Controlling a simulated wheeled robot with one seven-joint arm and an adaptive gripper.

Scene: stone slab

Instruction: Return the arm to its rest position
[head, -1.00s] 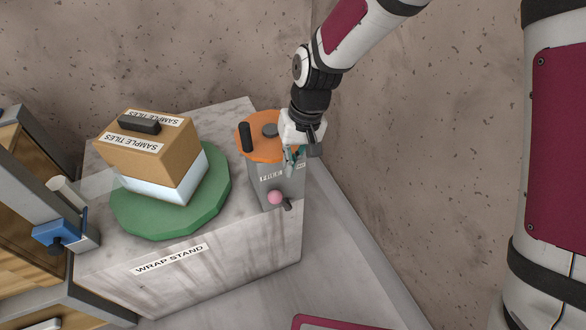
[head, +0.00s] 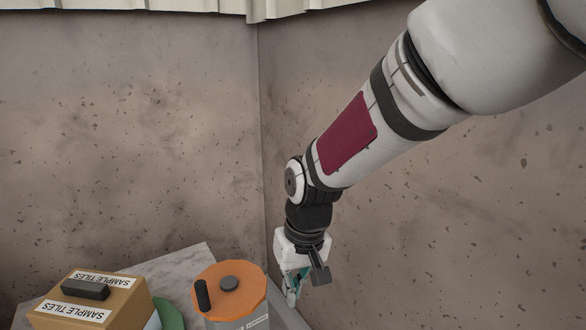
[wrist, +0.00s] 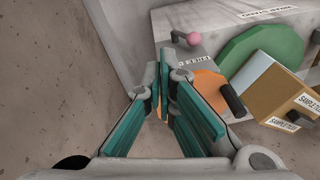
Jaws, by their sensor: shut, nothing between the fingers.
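My gripper (head: 292,295) hangs at the end of my arm in the head view, just right of the orange-topped grey canister (head: 230,290). Its fingers point down and part of them is cut by a dark link. In the wrist view, the teal-padded fingers of my gripper (wrist: 163,75) meet at their tips with nothing between them. The orange top (wrist: 208,88) shows beside and partly behind the right finger there, with a dark handle. I cannot tell the exact gap between finger and canister.
A tan box labelled SAMPLE TILES (head: 105,298) stands left of the canister, over a green turntable (head: 170,312). The turntable (wrist: 265,48) and a pink knob (wrist: 193,39) show in the wrist view. Bare stone-like walls (head: 130,120) meet in a corner behind; the right wall is near my arm.

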